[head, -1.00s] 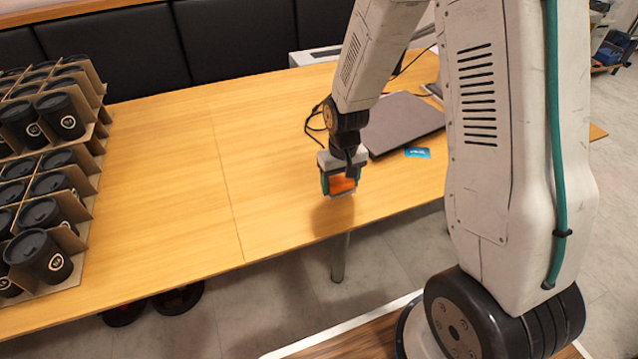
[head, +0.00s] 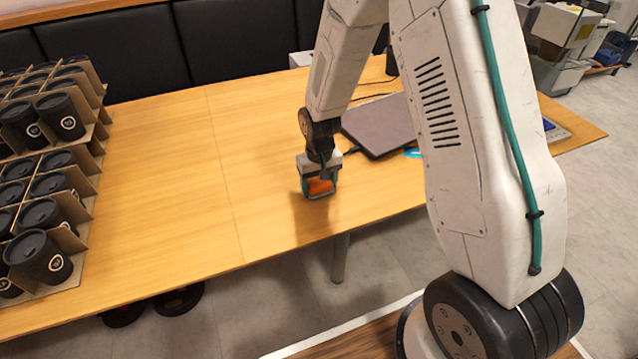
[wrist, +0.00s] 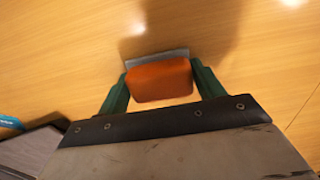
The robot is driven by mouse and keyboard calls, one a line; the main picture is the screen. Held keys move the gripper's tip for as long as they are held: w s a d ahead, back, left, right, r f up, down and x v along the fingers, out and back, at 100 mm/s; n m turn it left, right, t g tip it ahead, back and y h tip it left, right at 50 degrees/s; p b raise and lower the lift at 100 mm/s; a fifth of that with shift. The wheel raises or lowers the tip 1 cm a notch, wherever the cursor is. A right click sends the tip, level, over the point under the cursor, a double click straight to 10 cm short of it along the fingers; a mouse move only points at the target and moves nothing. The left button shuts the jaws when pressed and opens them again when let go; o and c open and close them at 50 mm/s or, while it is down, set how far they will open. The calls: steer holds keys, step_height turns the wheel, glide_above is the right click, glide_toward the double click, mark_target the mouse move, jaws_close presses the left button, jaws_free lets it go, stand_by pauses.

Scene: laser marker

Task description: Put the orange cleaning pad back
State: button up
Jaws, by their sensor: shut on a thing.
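The orange cleaning pad (head: 320,187) is held between the fingers of my gripper (head: 319,190), over the wooden table. In the wrist view the orange pad (wrist: 160,81) sits between the two green fingers of my gripper (wrist: 160,84), with a grey edge (wrist: 156,58) showing along its far side. My gripper is shut on it and points down. A shadow lies on the table beside it. I cannot tell whether the pad touches the table top.
The wooden table (head: 150,170) is clear left of my gripper. Cardboard carriers (head: 84,225) with several black cups stand at the far left. A closed grey laptop (head: 378,126) lies right of and behind my gripper. A blue card (head: 412,153) is partly hidden by my arm.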

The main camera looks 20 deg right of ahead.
mark_target(320, 182)
steer(key=o, duration=1)
steer(key=shift+f, duration=0.1)
step_height(320, 182, up, 13)
steer(key=s+d+r, duration=0.2)
steer(key=s+r, duration=1.2)
steer(key=r, duration=0.1)
steer(key=shift+t, duration=0.6)
steer(key=s+r, duration=0.1)
steer(key=s, duration=0.4)
steer(key=s+r, duration=0.2)
steer(key=s, duration=0.3)
steer(key=s+d+r, duration=0.1)
steer(key=s, duration=0.5)
steer(key=shift+s+r, duration=0.1)
steer(key=shift+r, duration=0.3)
